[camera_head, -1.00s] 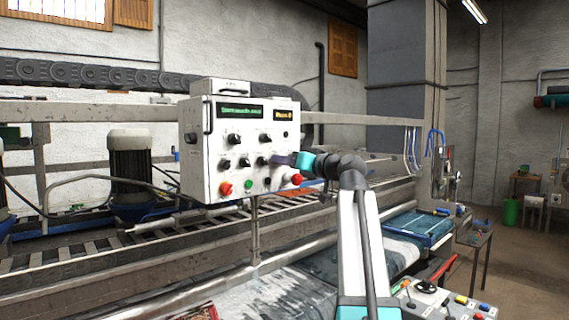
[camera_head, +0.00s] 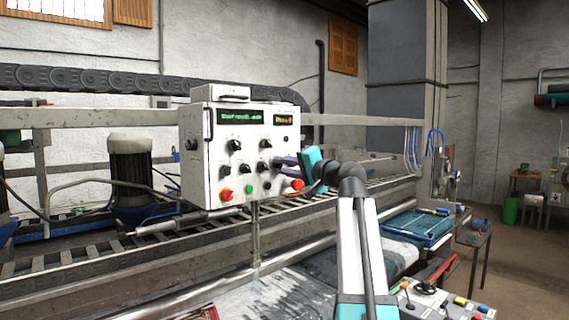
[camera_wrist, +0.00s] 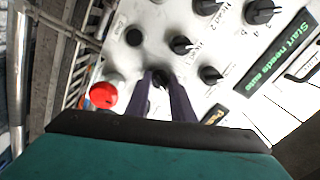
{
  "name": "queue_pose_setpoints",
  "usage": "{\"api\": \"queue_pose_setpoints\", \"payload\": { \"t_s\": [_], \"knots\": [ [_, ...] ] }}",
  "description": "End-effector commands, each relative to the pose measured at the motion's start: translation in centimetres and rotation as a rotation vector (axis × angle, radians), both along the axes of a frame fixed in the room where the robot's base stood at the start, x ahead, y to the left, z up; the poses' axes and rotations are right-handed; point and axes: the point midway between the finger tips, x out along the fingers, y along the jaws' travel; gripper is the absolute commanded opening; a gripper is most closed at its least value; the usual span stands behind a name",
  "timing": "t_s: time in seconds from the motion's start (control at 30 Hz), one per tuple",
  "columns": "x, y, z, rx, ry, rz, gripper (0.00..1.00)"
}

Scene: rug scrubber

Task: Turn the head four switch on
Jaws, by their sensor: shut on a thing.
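A white control panel (camera_head: 212,177) carries several black switches, and its green display reads "Start needs auto" in the wrist view (camera_wrist: 278,50). My gripper (camera_head: 281,161) is at the right end of the panel's middle row of black switches. In the wrist view, my gripper's two dark fingers (camera_wrist: 161,84) close around a small black knob (camera_wrist: 160,76), the one after two others in the row with "Head" labels; I take it as the head four switch. Its own label and pointer are hidden by the fingers. A neighbouring head switch (camera_wrist: 182,45) is clear of them.
A red mushroom button (camera_wrist: 103,96) sits close beside the fingers; it also shows in the head view (camera_head: 297,185). A red knob (camera_head: 225,195) and a green button (camera_head: 248,188) are lower on the panel. Machine rails and a conveyor lie behind and below.

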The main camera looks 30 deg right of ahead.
Motion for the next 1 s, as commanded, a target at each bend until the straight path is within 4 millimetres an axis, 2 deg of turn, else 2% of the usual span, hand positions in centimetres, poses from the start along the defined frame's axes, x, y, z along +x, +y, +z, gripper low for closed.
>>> {"api": "queue_pose_setpoints", "payload": {
  "t_s": [0.33, 0.87, 0.9, 1.0],
  "knots": [
    [-0.03, -0.02, 0.13, 0.187, 0.026, -0.001, 0.00],
    [-0.02, -0.02, 0.05, 0.223, 0.031, 0.000, 0.00],
    [-0.02, -0.02, 0.05, 0.223, 0.031, 0.000, 0.25],
    [-0.02, -0.02, 0.04, 0.222, 0.031, 0.000, 0.40]
  ]
}}
